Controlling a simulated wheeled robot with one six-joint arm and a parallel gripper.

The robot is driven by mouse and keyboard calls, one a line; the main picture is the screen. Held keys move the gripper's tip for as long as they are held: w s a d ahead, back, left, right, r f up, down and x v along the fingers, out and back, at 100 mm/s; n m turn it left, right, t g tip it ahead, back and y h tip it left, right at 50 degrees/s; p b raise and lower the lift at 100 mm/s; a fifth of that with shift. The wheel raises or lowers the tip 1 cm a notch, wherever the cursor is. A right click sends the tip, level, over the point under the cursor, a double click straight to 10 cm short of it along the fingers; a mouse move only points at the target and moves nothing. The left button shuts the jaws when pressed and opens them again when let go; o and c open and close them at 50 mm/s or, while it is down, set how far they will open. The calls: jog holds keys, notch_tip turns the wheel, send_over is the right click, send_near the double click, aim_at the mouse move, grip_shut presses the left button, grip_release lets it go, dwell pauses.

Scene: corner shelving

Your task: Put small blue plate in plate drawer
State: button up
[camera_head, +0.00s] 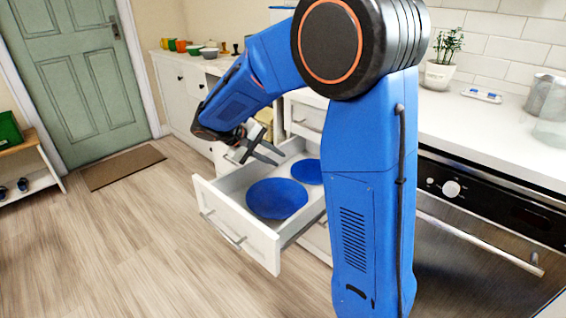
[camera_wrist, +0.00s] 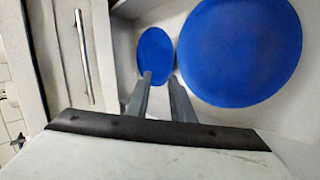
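The white plate drawer (camera_head: 235,222) is pulled open below the counter. The small blue plate (camera_head: 307,171) lies in its back part, partly hidden behind my arm in the head view. It also shows in the wrist view (camera_wrist: 155,52), just beyond my fingertips. A larger blue plate (camera_head: 277,199) lies in the drawer's front part, and in the wrist view (camera_wrist: 242,50) it is to the right of the small one. My gripper (camera_head: 279,158) is over the drawer. In the wrist view its fingers (camera_wrist: 160,77) are apart with nothing between them.
A white counter with a potted plant (camera_head: 440,62) and an oven (camera_head: 490,225) is at the right. Several bowls (camera_head: 209,53) and cups stand on the far counter. A green door (camera_head: 82,70) and doormat (camera_head: 123,167) are at the left. The wooden floor before the drawer is clear.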

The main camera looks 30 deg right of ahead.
jog(key=s+a+t+y, duration=0.1)
jog(key=s+y, duration=0.2)
jog(key=s, duration=0.7)
jog(key=s+a+r+t+y, duration=0.1)
jog(key=s+a+t+y, duration=0.1)
jog(key=s, duration=0.9)
jog(key=s+a+r+t+y, duration=0.1)
jog(key=s+y, duration=0.3)
jog(key=s, duration=0.6)
jog(key=shift+s+a+m+t+y, duration=0.3)
jog(key=shift+a, duration=0.15)
jog(key=shift+c, duration=0.5)
